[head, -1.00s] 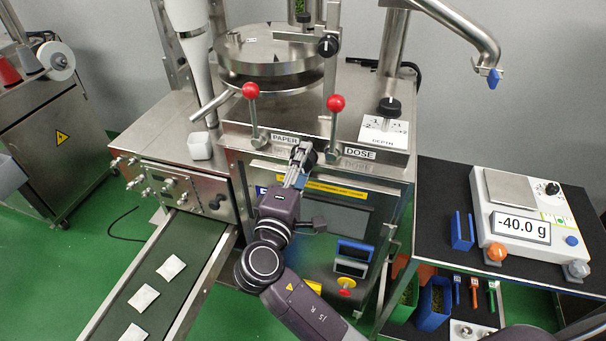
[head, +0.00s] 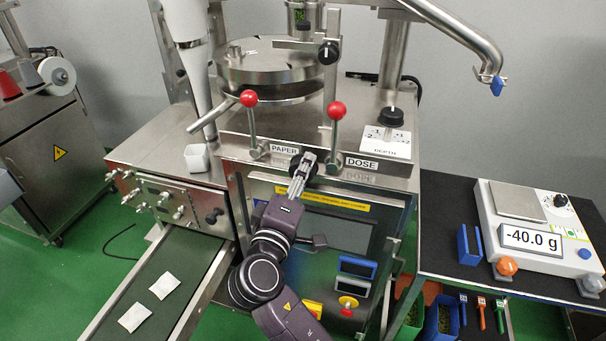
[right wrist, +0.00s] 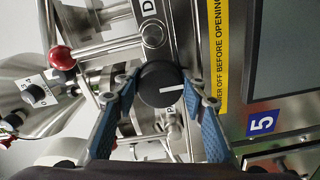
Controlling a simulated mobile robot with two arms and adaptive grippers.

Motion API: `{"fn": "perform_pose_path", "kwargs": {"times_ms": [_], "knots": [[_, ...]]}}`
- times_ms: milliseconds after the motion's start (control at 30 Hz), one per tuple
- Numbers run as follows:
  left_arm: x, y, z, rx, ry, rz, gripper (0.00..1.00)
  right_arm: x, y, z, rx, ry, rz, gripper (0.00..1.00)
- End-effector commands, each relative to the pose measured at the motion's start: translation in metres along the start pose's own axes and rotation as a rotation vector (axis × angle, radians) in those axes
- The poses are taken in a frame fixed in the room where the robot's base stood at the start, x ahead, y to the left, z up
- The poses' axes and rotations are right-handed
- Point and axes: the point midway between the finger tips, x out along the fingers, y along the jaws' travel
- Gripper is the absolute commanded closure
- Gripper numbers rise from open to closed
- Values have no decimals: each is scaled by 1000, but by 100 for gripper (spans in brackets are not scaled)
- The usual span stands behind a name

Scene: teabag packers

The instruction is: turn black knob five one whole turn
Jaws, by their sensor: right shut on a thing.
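The black round knob (right wrist: 158,82) sits on the steel front strip of the machine; in the right wrist view its white mark points right. In the head view the knob (head: 295,161) is mostly hidden behind my fingers, between the PAPER label (head: 284,148) and the DOSE label (head: 362,162). My right gripper (right wrist: 160,90) is shut on the knob, one blue-padded finger on each side. In the head view my right gripper (head: 304,164) reaches up to the strip from below. A blue label with a white 5 (right wrist: 262,123) is on the panel nearby. My left gripper is not in view.
Two red-balled levers (head: 249,98) (head: 337,110) stand above the strip. Another black knob (head: 391,117) sits above the DEPTH plate. A dark screen (head: 335,232) lies below. Teabags (head: 164,285) lie on the green belt. A scale (head: 530,238) stands right.

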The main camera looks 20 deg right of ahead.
Motion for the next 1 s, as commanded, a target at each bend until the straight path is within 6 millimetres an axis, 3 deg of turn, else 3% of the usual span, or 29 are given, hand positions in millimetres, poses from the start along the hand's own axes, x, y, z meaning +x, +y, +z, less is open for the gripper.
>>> {"fn": "perform_pose_path", "kwargs": {"times_ms": [33,67,200,567,1000], "knots": [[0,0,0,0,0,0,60,-1,-3,1,-2,-2,-6,85],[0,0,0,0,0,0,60,-1,-3,1,-2,-2,-6,58],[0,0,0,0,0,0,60,0,-2,1,-2,-2,-5,44],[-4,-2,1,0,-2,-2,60,0,0,0,-18,0,-2,44],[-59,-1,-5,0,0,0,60,0,8,-2,-347,1,0,44]]}}
